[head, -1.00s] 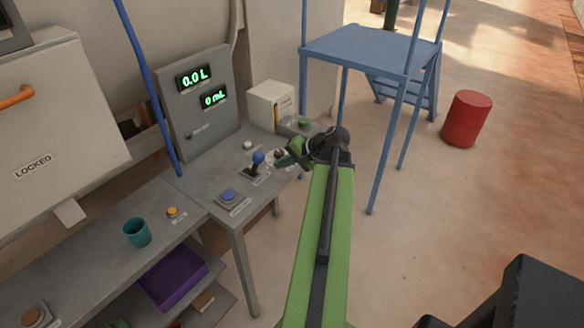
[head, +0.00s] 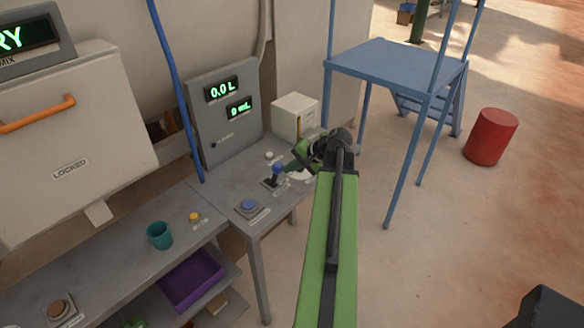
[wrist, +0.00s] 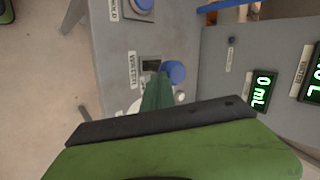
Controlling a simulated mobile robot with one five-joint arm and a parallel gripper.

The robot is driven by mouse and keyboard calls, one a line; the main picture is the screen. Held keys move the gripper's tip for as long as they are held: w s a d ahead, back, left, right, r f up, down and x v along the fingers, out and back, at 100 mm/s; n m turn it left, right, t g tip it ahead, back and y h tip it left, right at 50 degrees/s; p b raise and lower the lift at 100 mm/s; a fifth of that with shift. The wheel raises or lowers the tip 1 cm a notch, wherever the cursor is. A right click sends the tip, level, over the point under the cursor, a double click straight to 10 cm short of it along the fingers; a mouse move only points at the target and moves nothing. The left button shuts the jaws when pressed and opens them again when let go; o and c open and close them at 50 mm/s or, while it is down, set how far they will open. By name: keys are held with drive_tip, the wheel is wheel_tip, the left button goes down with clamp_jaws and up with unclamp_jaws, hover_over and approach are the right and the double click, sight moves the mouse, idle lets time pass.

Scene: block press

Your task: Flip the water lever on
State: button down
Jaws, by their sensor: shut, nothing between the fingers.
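The water lever (head: 277,169) has a blue ball knob on a dark base and stands on the grey bench. Its blue knob (wrist: 174,71) also shows in the wrist view, next to a WATER label (wrist: 132,69). My gripper (head: 288,168) is shut and empty, its green fingertips just right of the knob in the head view. In the wrist view the fingertips (wrist: 158,88) reach right up to the knob and partly cover the lever; I cannot tell whether they touch it.
A blue button (head: 249,206) sits nearer on the bench. The grey panel (head: 222,108) behind reads 0.0 L and 0 mL. A white box (head: 295,116) stands at the back. A teal cup (head: 160,235) stands left, and a blue platform (head: 396,66) stands right.

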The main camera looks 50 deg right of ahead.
drive_tip(key=w+r+g+p, duration=0.2)
drive_tip(key=w+p, duration=0.1)
drive_tip(key=w+g+p, duration=0.1)
drive_tip(key=w+p, duration=0.1)
drive_tip(key=shift+w+d+r, duration=0.1)
drive_tip(key=shift+r, duration=0.3)
drive_tip(key=w+g+p, duration=0.2)
drive_tip(key=w+g, duration=0.1)
drive_tip(key=w, duration=0.4)
drive_tip(key=shift+w+f+m+g, duration=0.2)
drive_tip(key=shift+f+m+g, duration=0.1)
drive_tip(key=shift+g, duration=0.1)
drive_tip(key=shift+w, duration=0.1)
drive_tip(key=shift+r, duration=0.1)
drive_tip(key=s+p+v, duration=0.2)
drive_tip(key=p+v, duration=1)
